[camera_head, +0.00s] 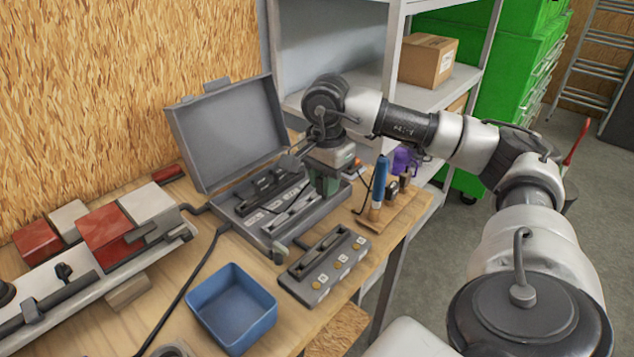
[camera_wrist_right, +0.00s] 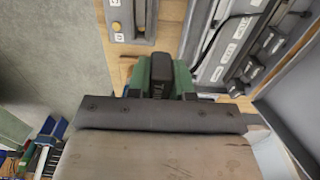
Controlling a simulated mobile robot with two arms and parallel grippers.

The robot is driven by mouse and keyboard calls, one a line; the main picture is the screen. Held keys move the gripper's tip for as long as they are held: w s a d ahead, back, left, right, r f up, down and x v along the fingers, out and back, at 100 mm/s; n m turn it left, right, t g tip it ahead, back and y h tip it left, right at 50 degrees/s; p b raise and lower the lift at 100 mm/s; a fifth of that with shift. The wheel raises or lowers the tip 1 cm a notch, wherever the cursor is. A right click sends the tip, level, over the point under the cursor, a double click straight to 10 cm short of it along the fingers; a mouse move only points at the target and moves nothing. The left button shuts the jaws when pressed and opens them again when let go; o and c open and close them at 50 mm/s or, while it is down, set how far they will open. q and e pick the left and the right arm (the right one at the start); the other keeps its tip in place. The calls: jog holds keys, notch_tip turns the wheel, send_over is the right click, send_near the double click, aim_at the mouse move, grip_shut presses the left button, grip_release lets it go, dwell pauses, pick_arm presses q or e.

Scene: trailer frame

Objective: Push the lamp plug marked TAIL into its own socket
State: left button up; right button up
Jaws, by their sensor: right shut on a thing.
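My right gripper (camera_head: 327,188) points down over the front right part of the open grey case (camera_head: 222,137). The plug is hidden in the head view. A grey block (camera_head: 325,266) with several marked slots and yellow knobs lies on the bench in front of the case; its end also shows in the wrist view (camera_wrist_right: 116,22). The held plug is beside this block in the wrist view, apart from it. I cannot tell which slot is marked TAIL. My left gripper is not in view.
A blue tray (camera_head: 232,308) stands left of the block. The trailer light bar with red and white lenses (camera_head: 105,232) lies at the left. A blue-handled tool (camera_head: 380,182) stands in a wooden holder at the bench's right edge. A black cable crosses the bench.

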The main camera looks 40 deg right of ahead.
jog(key=w+a+f, duration=0.1)
jog(key=w+a, duration=0.3)
jog(key=w, duration=0.5)
jog(key=w+a+f, duration=0.2)
jog(key=w+a, duration=0.2)
jog(key=w, duration=0.6)
jog(key=shift+a+p, duration=0.25)
jog(key=shift+p, duration=0.2)
jog(key=shift+f, duration=0.15)
jog(key=shift+f+b, duration=0.9)
jog(key=shift+f, duration=0.85)
jog(key=shift+f, duration=0.45)
jog(key=shift+f, duration=0.1)
jog(key=shift+f+b, duration=0.45)
